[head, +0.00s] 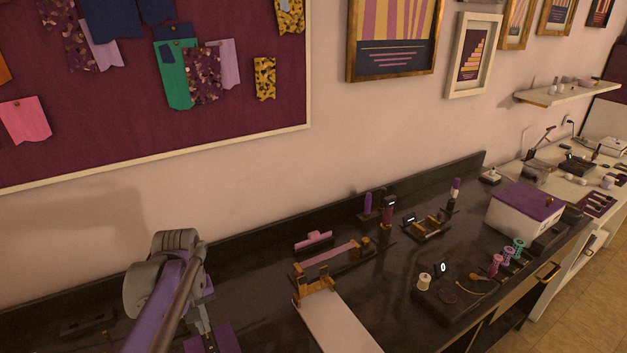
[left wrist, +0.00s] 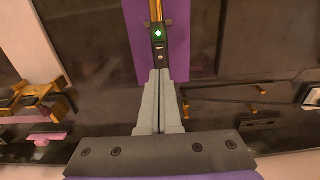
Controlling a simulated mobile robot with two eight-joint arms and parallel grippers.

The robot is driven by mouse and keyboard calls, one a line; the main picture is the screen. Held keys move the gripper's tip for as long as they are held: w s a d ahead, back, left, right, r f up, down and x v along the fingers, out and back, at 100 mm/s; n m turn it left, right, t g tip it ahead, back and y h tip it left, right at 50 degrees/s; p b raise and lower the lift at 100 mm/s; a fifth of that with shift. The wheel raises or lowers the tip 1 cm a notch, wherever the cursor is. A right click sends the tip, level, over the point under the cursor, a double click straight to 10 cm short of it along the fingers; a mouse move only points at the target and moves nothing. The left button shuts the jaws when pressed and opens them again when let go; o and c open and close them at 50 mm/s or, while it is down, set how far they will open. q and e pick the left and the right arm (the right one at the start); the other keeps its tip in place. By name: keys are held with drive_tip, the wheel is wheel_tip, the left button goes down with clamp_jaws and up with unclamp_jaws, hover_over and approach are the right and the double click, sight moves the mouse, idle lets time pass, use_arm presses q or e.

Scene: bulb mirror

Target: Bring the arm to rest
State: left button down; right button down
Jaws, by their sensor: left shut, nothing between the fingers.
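My left arm comes in from the lower left in the head view, and its gripper (head: 207,328) points down over the near left of the dark counter. In the left wrist view the two grey fingers of this gripper (left wrist: 158,74) are together, with nothing between them. Their tips are in front of a small dark device with a green light (left wrist: 158,34), which lies on a purple panel (left wrist: 185,40). I cannot tell whether the tips touch it. The purple panel also shows in the head view (head: 222,342), partly hidden by the gripper. My right gripper is not in view.
The dark counter (head: 255,262) runs along the wall. A wooden frame with a pink strip (head: 330,257), a pale board (head: 335,325), a purple-lidded white box (head: 520,215) and several spools (head: 497,262) stand to the right. A pinboard (head: 120,130) hangs behind.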

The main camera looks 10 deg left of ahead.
use_arm(q)
drive_tip(key=s+d+f+m+t, duration=0.2)
drive_tip(key=s+d+f+m, duration=0.1)
drive_tip(key=s+d, duration=0.3)
drive_tip(key=s+d+f+m+t, duration=0.3)
drive_tip(key=s+d+m, duration=0.2)
drive_tip(key=s+d, duration=0.2)
drive_tip(key=shift+d+t, duration=0.3)
drive_tip(key=shift+d, duration=0.4)
wheel_tip(320, 180, up, 13)
drive_tip(key=n+g, duration=0.6)
drive_tip(key=n, duration=2)
hover_over(211, 348)
drive_tip(key=shift+r+b, duration=0.1)
drive_tip(key=shift+b, duration=0.35)
wheel_tip(211, 348, down, 14)
drive_tip(key=shift+b, duration=0.35)
